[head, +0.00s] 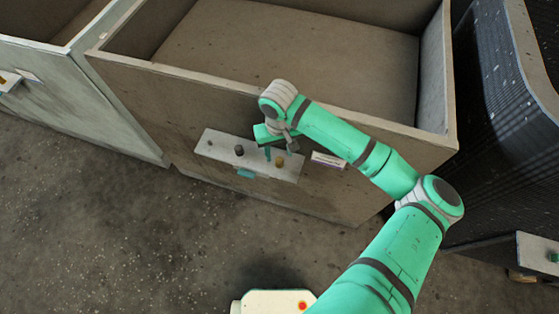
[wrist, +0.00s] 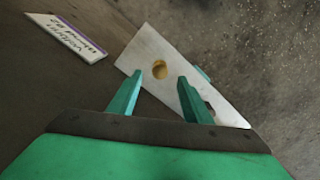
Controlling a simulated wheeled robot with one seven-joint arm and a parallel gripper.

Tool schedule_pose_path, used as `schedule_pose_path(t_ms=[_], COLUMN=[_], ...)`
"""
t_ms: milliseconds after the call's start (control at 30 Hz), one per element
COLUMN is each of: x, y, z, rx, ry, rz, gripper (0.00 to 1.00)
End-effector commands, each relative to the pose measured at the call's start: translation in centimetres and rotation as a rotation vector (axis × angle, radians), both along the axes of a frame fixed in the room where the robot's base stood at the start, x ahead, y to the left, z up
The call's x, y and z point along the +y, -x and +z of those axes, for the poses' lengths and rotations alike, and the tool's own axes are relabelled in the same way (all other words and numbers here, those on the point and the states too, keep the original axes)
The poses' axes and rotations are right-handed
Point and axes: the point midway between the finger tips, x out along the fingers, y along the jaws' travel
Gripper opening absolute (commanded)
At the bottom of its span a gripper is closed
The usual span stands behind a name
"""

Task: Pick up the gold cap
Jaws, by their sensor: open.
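The gold cap (head: 280,161) stands on a narrow light-grey shelf (head: 215,147) fixed to the front of a large bin. In the wrist view the gold cap (wrist: 159,69) is a small round brass-coloured disc on the shelf (wrist: 150,44), ahead of my fingertips and between their lines. My gripper (head: 276,152) is over the right part of the shelf, close to the cap. In the wrist view my gripper (wrist: 158,82) has its two teal fingers apart with nothing between them. Whether the fingertips are level with the cap is hard to tell.
A dark knob (head: 239,150) and a smaller one (head: 210,143) stand further left on the shelf. A teal piece (head: 245,173) shows at its front edge. A white label (head: 328,160) is right of the shelf on the bin wall (head: 190,95). The floor (head: 130,230) in front is clear.

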Motion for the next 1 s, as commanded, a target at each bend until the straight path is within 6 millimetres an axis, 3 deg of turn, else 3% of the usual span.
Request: schedule_pose_path(t_ms=[400,633,800,1000], x=[-0.1,-0.1,-0.1,-0.1], y=[0.1,0.0,0.0,0.0], z=[-4.7,-4.8,-4.8,-4.8], rx=[0.002,0.001,0.001,0.001], ry=[0.001,0.0,0.0,0.0], rz=[-0.003,-0.001,-0.001,-0.001], gripper=[0.45,0.45,0.04,0.01])
